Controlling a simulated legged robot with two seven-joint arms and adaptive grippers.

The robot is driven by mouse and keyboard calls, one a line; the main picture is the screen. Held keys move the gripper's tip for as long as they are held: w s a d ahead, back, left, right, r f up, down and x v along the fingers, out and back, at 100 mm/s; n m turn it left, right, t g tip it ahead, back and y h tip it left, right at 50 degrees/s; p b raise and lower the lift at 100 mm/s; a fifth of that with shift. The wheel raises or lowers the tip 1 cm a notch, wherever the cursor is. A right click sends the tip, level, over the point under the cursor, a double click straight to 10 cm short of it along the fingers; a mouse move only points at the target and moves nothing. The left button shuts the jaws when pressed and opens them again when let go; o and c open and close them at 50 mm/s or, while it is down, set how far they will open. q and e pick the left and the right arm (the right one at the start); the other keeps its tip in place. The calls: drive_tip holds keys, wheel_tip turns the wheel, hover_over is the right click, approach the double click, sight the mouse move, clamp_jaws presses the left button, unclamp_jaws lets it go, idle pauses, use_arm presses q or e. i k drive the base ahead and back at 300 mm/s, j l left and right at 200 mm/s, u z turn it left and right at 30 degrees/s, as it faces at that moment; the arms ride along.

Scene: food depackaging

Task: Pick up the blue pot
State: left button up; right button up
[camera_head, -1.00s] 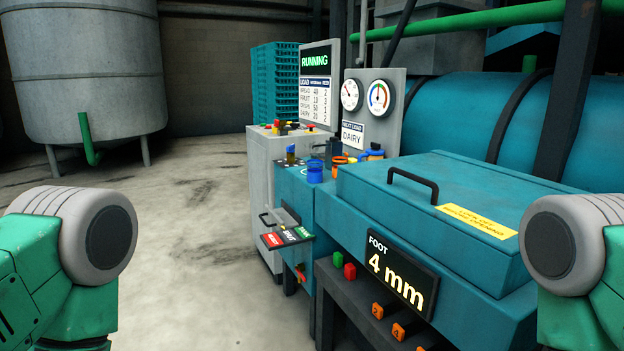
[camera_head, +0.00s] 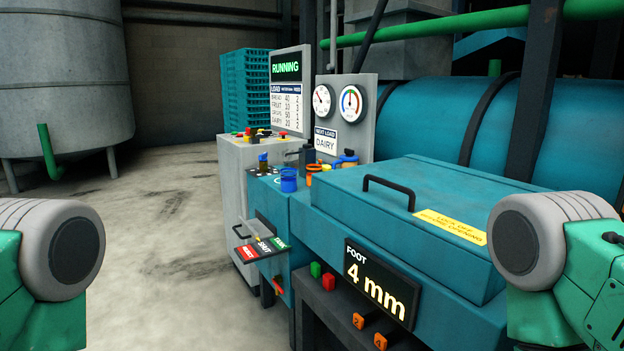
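A small blue pot (camera_head: 288,180) stands upright on the teal worktop of the machine, left of the large lidded box. Orange ring-shaped items (camera_head: 314,169) are just right of it, and a darker blue item (camera_head: 263,161) is behind it to the left. My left arm shows at the lower left edge and my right arm at the lower right edge. Both grippers are out of the picture. Nothing of mine touches the pot.
A teal lidded box (camera_head: 400,214) with a black handle fills the right front, above a "4 mm" display (camera_head: 381,284). A tray with coloured labels (camera_head: 261,247) juts out at the machine's front. Gauges and a "RUNNING" screen (camera_head: 286,68) rise behind. Open floor (camera_head: 160,260) lies left.

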sight(287, 176)
drive_tip(key=i+j+z, duration=0.15)
drive_tip(key=z, duration=0.3)
drive_tip(key=i+j+z, duration=0.2)
drive_tip(key=z, duration=0.3)
drive_tip(key=j+z, duration=0.3)
drive_tip(key=z, duration=0.15)
drive_tip(key=i+j, duration=0.05)
